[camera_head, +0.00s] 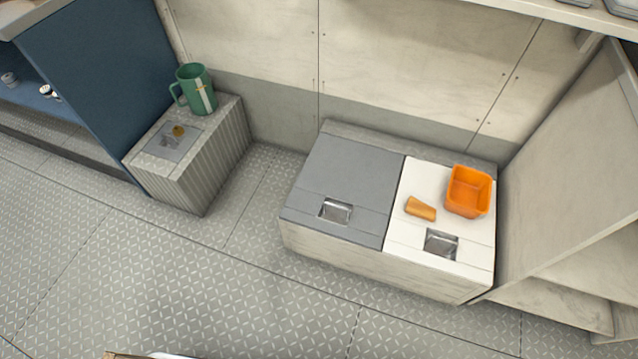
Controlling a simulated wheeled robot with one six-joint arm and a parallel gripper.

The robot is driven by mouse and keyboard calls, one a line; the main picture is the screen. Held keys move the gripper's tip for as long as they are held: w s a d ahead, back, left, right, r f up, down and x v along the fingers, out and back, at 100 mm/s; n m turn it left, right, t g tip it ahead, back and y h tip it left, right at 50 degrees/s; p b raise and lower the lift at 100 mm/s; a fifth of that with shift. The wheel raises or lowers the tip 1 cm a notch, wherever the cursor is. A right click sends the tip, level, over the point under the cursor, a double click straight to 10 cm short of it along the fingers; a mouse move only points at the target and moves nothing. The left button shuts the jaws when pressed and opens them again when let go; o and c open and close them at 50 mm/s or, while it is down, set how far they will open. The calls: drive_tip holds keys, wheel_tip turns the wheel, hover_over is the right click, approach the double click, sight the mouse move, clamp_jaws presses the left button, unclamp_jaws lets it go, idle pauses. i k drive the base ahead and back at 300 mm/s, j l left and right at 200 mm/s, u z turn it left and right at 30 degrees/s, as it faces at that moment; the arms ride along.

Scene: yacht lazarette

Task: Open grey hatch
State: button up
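The grey hatch (350,172) is the left lid on top of a low, pale locker (350,255). It lies flat and closed. A metal recessed pull (336,210) is set near its front edge. Nothing rests on the grey hatch. The white hatch (420,182) lies closed right beside it on the same locker, with its own metal recessed pull (441,243). My gripper is not in view.
An orange bin (468,191) and a small orange-brown block (420,209) sit on the white hatch. A green mug (197,90) stands on a ribbed box (195,160) at left. A pale shelf unit (570,170) borders the right. Tread-plate floor (220,290) in front is clear.

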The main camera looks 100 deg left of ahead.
sight(344, 189)
drive_tip(key=u, duration=2.75)
